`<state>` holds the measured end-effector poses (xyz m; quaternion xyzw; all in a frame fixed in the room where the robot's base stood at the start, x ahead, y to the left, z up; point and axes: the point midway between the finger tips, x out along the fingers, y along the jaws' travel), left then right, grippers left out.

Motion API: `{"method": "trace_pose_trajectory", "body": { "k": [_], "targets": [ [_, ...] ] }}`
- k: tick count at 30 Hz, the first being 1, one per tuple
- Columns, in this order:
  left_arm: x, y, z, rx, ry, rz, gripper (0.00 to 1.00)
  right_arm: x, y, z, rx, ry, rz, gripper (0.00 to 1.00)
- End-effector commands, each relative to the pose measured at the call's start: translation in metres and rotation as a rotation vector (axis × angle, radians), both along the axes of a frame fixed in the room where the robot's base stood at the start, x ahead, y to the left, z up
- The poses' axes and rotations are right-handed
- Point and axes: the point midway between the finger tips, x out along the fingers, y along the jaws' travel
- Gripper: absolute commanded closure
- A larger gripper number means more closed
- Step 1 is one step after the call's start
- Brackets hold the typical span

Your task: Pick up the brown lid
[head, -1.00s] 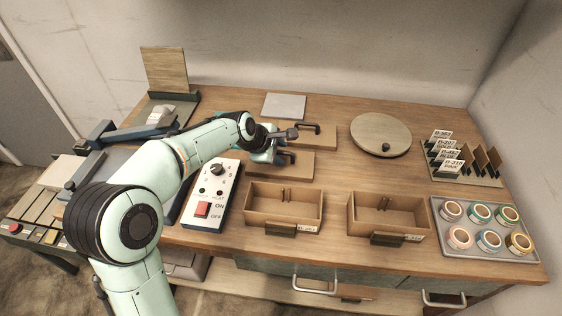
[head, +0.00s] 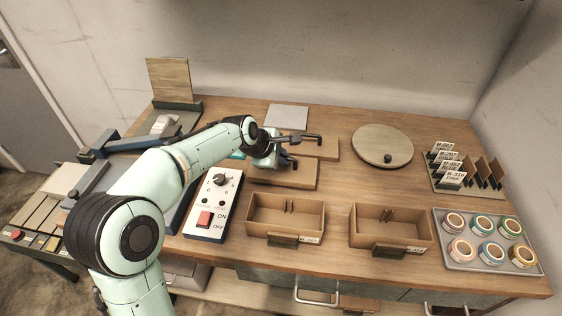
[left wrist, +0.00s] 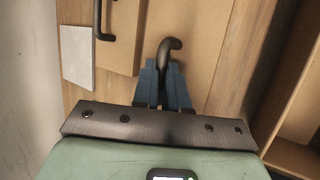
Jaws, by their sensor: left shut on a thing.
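Two flat brown lids with dark bent handles are near the table's middle. The nearer brown lid (head: 300,181) is partly covered by my arm in the head view; the other lid (head: 318,153) is just behind it. My left gripper (head: 282,162) is shut on the nearer lid's handle. In the left wrist view, the blue fingers (left wrist: 163,78) close around the dark handle (left wrist: 172,46) over the brown lid (left wrist: 205,35). I cannot tell whether the lid is clear of the table. My right gripper is not in view.
Two open brown boxes (head: 251,226) (head: 357,232) stand in front. A control box (head: 205,218) is left of them. A round disc (head: 366,138), a card rack (head: 478,185) and a tray of tape rolls (head: 478,265) are right. A grey plate (head: 288,116) lies behind.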

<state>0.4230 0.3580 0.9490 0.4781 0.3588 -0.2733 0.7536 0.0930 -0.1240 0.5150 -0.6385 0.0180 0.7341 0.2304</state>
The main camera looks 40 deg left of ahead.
Motion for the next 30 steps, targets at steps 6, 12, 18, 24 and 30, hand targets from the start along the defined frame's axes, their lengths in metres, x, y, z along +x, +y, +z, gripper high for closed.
{"method": "trace_pose_trajectory", "body": {
  "k": [6, 12, 18, 24, 30],
  "targets": [
    [0.001, 0.0, 0.058, 0.002, -0.008, 0.0, 1.0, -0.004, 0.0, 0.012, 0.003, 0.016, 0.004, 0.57],
    [0.001, 0.0, 0.118, 0.002, -0.007, -0.001, 1.0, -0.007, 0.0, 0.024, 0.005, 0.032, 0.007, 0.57],
    [0.0, 0.0, 0.159, 0.0, -0.004, 0.001, 1.0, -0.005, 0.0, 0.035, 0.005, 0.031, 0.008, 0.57],
    [0.0, 0.0, 0.177, 0.0, -0.001, 0.0, 1.0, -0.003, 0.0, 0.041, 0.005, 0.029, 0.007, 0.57],
    [0.0, 0.0, 0.18, 0.0, -0.001, 0.0, 1.0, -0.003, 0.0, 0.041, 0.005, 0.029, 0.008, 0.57]
  ]
}}
